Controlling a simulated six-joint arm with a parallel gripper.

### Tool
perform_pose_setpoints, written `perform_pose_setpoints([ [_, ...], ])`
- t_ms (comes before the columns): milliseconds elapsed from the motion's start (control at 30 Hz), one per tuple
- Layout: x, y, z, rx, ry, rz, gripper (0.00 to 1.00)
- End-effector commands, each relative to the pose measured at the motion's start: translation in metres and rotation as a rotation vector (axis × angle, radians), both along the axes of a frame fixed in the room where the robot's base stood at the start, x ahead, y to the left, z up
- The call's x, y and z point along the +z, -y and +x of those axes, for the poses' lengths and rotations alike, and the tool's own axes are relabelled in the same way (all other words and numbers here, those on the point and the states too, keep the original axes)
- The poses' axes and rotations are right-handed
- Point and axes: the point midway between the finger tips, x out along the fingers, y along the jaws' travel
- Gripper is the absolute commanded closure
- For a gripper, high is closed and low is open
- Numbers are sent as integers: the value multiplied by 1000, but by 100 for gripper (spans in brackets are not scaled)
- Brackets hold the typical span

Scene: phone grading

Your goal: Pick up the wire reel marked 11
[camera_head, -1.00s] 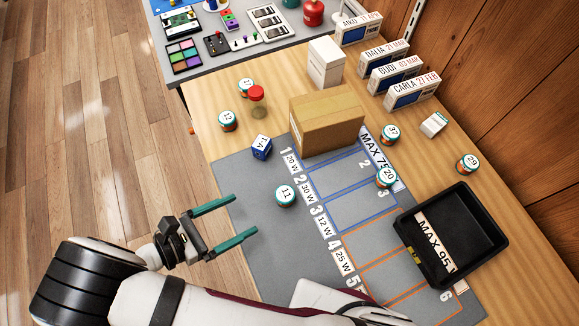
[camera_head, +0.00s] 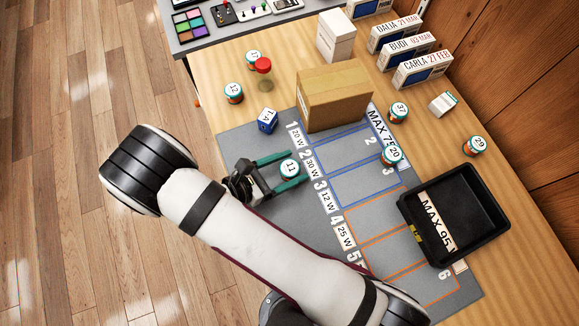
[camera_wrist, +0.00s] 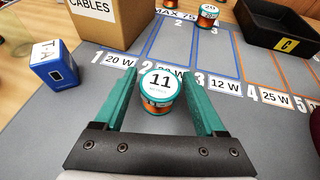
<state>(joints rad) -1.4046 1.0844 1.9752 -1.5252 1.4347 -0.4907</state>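The wire reel marked 11 (camera_head: 290,168) stands upright on the grey mat (camera_head: 238,145), beside the printed labels. It has a white top, teal rims and copper-coloured wire, and shows in the wrist view (camera_wrist: 159,90) between my fingertips. My gripper (camera_head: 290,170) is open, its two teal fingers on either side of the reel. In the wrist view my gripper (camera_wrist: 162,92) shows a gap between each finger and the reel.
The reel marked 20 (camera_head: 391,155) is on the numbered slots. A black tray (camera_head: 480,205) lies at right. More reels stand around, including 12 (camera_head: 234,93).

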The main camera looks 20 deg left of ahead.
Motion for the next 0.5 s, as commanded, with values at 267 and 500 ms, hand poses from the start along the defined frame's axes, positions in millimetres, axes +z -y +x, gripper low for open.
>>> perform_pose_setpoints([
  [267,0,0,0,0,0,0,80],
  [500,0,0,0,0,0,0,97],
])
